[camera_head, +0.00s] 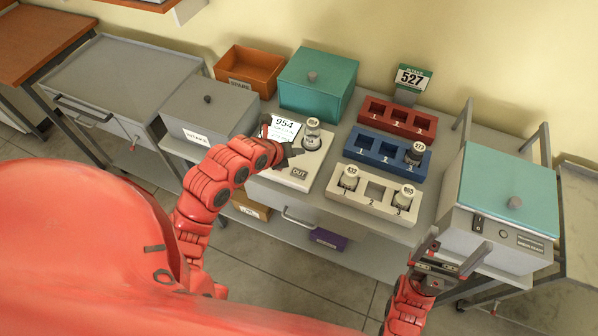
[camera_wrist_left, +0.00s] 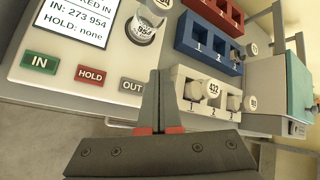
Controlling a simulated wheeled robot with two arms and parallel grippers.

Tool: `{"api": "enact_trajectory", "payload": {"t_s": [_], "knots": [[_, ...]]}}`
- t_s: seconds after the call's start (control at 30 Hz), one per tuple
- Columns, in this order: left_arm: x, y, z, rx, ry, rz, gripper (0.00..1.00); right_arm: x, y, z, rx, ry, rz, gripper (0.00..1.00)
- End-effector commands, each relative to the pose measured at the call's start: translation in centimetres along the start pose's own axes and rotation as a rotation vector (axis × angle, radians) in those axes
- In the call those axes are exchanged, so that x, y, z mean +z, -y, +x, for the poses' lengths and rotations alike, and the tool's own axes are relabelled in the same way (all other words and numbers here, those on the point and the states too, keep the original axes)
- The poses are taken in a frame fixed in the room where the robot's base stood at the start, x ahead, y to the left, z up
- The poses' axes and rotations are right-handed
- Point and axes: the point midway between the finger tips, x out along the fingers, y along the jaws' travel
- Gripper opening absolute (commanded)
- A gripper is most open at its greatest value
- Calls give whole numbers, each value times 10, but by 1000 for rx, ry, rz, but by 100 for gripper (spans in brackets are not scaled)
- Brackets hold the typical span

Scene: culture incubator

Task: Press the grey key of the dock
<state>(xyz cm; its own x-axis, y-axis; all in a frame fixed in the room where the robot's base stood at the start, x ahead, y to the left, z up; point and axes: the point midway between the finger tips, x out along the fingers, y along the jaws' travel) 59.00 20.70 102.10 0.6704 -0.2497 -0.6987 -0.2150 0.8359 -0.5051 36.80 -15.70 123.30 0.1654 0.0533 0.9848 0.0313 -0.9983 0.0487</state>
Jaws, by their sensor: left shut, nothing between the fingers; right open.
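The pale dock (camera_head: 311,172) sits on the bench with a lit screen (camera_head: 284,130) and a vial marked 954 (camera_head: 312,135) standing on it. Its grey key, labelled OUT (camera_head: 299,173), is at the near right; in the left wrist view the grey key (camera_wrist_left: 131,86) is beside a red HOLD key (camera_wrist_left: 90,75) and a green IN key (camera_wrist_left: 39,62). My left gripper (camera_head: 291,154) is shut and empty over the dock. In the left wrist view its fingertips (camera_wrist_left: 157,75) appear just right of the grey key; contact cannot be told. My right gripper (camera_head: 443,258) is open and empty.
Red (camera_head: 397,119), blue (camera_head: 362,157) and white (camera_head: 339,194) racks stand right of the dock; the blue and white ones hold vials. A teal-topped machine (camera_head: 508,205) is at the right, close to my right gripper.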

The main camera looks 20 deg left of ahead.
Motion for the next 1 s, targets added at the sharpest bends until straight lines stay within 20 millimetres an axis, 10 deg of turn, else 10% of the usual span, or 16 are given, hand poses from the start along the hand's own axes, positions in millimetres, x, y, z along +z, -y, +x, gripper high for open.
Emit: {"api": "enact_trajectory", "payload": {"t_s": [1.0], "knots": [[-45, -45, 63, -1, 2, -2, 0, 9, 2, -51, 0, 0, 0, 92]]}}
